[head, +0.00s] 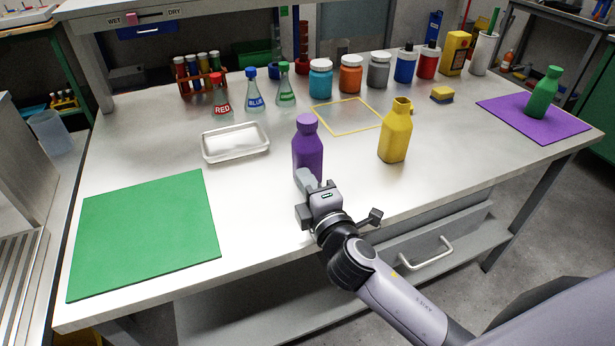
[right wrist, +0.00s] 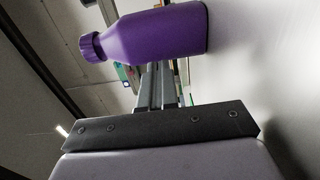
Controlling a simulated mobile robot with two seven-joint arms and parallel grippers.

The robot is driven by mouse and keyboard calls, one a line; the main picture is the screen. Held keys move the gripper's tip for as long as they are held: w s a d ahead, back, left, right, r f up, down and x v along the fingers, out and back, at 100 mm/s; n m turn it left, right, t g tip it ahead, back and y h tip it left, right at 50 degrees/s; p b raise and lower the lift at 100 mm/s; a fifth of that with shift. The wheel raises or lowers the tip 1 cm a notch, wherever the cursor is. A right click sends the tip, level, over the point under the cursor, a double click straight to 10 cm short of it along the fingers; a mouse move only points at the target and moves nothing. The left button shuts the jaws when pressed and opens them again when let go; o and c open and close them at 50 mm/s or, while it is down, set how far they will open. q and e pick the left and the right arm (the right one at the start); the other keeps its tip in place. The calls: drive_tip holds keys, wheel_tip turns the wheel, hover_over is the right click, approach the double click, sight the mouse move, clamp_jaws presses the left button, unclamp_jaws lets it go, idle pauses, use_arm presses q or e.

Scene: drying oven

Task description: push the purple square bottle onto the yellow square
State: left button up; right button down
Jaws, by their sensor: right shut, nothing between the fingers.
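The purple square bottle (head: 307,147) stands upright on the bench, in front of and a little left of the yellow square (head: 357,131). The square is a thin yellow outline with bare bench inside. My right gripper (head: 308,181) is shut and empty, low at the near side of the bottle. It hides the bottle's lower front. In the right wrist view the purple bottle (right wrist: 155,32) lies sideways just beyond the fingertips (right wrist: 160,85). Whether they touch it, I cannot tell. My left gripper is out of view.
A yellow bottle (head: 395,135) stands right of the purple one, near the square's front right corner. A white tray (head: 235,154) lies to the left. Flasks and several jars (head: 350,74) line the back. A green mat (head: 145,235) lies front left; a purple mat (head: 500,106) holds a green bottle (head: 543,93).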

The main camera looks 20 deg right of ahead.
drive_tip(key=shift+w+d, duration=0.2)
drive_tip(key=w+d, duration=1)
drive_tip(key=shift+w+d, duration=0.1)
drive_tip(key=shift+w, duration=0.2)
drive_tip(key=shift+s, duration=0.15)
